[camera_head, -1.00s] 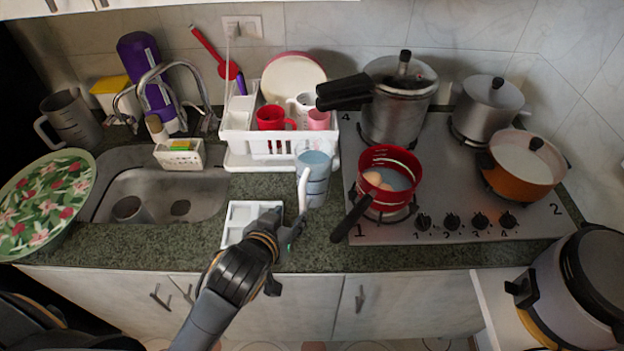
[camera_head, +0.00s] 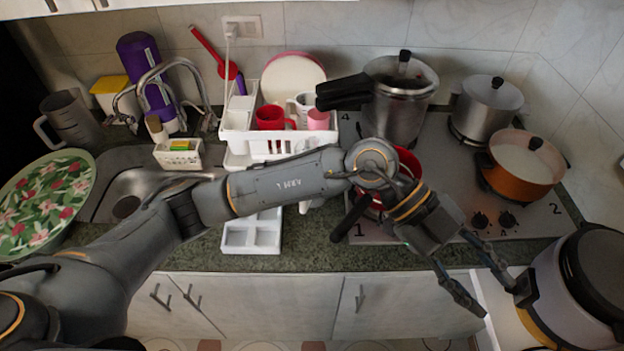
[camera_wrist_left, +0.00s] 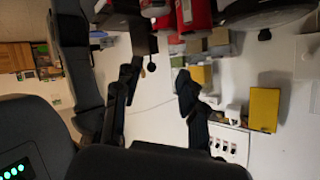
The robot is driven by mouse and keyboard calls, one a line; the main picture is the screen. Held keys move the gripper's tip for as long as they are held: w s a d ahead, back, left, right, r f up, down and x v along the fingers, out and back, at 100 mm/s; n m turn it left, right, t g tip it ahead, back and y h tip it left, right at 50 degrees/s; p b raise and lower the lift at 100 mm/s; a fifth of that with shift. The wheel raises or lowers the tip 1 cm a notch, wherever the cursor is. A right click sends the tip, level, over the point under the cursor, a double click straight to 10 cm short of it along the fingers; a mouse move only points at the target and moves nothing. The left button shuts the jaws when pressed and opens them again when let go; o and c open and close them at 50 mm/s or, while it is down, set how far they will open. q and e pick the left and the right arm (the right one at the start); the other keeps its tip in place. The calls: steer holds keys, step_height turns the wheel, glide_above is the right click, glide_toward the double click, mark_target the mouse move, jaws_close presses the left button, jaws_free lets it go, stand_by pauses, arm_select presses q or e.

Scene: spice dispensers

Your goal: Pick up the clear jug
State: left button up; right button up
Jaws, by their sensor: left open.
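A translucent blue-grey jug on the counter in front of the dish rack is almost wholly hidden behind my left arm in the head view. Only a pale bit below the arm, apparently its handle (camera_head: 304,207), shows. A grey measuring jug (camera_head: 70,121) with a handle stands at the far left by the sink. My left gripper (camera_head: 498,301) is open and empty at the right, over the counter's front edge, pointing down toward the lower right. In the left wrist view its two fingers (camera_wrist_left: 158,69) stand apart with nothing between them. My right gripper is not in view.
A red pan (camera_head: 405,163), partly behind my left arm, sits on the stove with pots around it. A black-lidded cooker (camera_head: 565,285) is close to my left gripper. A white tray (camera_head: 251,235) lies on the counter; a dish rack (camera_head: 240,140) stands behind.

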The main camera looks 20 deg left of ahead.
arm_select(q)
steer(key=w+a+f+t+y, duration=0.2)
steer(key=w+a+f+y, duration=0.1)
steer(key=a+f+y, duration=0.15)
steer(key=n+t+y, duration=0.4)
steer(key=n+y, duration=0.1)
steer(key=y, duration=0.3)
glide_above(351, 220)
steer(key=f, duration=0.2)
steer(key=shift+d+f, duration=0.25)
steer(key=shift+f, duration=0.15)
steer(key=w+a+r+n+t+y, duration=0.1)
steer(key=w+a+r+n+y, duration=0.25)
steer(key=a, duration=0.35)
steer(key=shift+m, duration=0.25)
steer(key=p+x, duration=0.3)
steer(key=x, duration=0.3)
steer(key=p+x, duration=0.3)
steer(key=x, duration=0.4)
steer(key=shift+w+a+p, duration=0.1)
steer(key=shift+w+p, duration=0.15)
steer(key=shift+p, duration=0.05)
steer(key=shift+a+f, duration=0.1)
steer(key=shift+f, duration=0.35)
jaws_close()
